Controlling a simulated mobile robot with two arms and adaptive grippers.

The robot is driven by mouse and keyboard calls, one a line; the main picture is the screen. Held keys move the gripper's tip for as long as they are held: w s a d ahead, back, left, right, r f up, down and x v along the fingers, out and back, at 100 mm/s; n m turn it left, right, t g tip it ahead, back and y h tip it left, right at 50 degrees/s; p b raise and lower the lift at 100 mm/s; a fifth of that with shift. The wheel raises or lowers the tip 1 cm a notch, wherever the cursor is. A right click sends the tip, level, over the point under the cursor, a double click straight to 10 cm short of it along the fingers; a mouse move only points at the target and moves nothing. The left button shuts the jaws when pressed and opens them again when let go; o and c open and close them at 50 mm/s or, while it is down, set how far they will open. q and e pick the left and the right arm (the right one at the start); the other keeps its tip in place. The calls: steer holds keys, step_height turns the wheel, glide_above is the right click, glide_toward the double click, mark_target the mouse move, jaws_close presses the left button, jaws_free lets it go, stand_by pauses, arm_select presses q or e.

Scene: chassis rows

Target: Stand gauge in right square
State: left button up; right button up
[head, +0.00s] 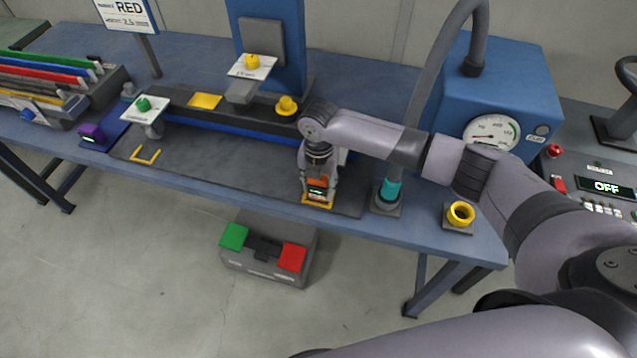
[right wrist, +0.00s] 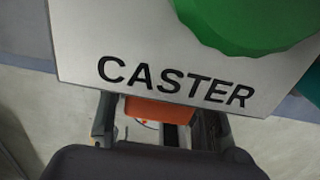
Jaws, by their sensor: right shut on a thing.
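An orange gauge (head: 317,184) with a small lit display is upright between the fingers of my right gripper (head: 318,188). The gripper is shut on it. The gauge is at the right yellow square (head: 318,204), whose front edge shows below it. I cannot tell whether its base touches the bench. In the right wrist view the orange gauge (right wrist: 158,109) shows between the fingers, partly covered by a plate. The left yellow square (head: 146,155) is an empty outline on the dark mat. My left gripper is not in view.
A plate marked CASTER (right wrist: 180,82) with a green knob fills the upper right wrist view. A purple device (head: 92,134) sits at the bench's left. The dark mat (head: 230,170) is clear between the squares.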

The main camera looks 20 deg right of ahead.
steer(key=shift+s+f, duration=0.1)
steer(key=o, duration=1.4)
step_height(320, 180, up, 12)
steer(key=shift+r, duration=0.1)
